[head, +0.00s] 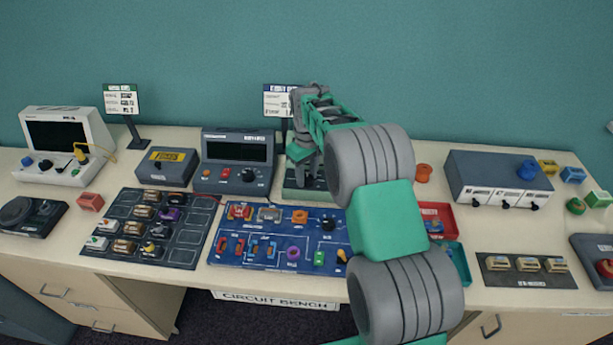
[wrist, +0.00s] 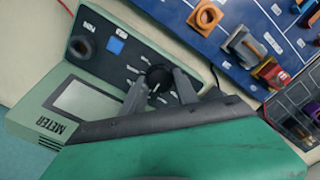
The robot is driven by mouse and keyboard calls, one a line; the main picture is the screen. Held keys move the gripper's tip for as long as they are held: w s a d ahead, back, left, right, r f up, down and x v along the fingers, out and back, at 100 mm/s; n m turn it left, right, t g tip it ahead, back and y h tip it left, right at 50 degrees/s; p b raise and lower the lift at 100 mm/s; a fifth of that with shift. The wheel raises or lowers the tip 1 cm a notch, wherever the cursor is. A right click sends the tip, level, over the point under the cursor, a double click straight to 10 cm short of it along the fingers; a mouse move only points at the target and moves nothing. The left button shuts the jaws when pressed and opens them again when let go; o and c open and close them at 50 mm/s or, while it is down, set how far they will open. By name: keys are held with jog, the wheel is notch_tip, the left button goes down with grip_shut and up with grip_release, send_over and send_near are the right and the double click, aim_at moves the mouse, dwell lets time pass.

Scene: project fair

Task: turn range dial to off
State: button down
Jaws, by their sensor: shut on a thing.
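The meter (wrist: 82,97) is a green box with a pale screen, a blue button and a round socket, seen in the wrist view. Its black range dial (wrist: 158,76) sits on the front panel with small white labels around it. My gripper (wrist: 158,84) is shut on the dial, one finger on either side of it. The dial's white mark points down between the fingers, but I cannot read which label it meets. In the head view the meter (head: 292,190) is mostly hidden behind my arm, and my gripper (head: 304,170) reaches down to it.
A blue circuit board (head: 225,250) with several coloured parts lies in front of the meter. A dark instrument (head: 235,160) stands close on the left. A red tray (head: 437,220) and a grey box (head: 495,180) are to the right.

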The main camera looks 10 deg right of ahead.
aim_at(307, 178)
jog(key=shift+r, duration=0.1)
dwell(0.4)
jog(key=c, duration=0.9)
grip_release()
notch_tip(307, 178, up, 8)
jog(key=shift+f+b, duration=0.15)
jog(key=shift+b, duration=0.65)
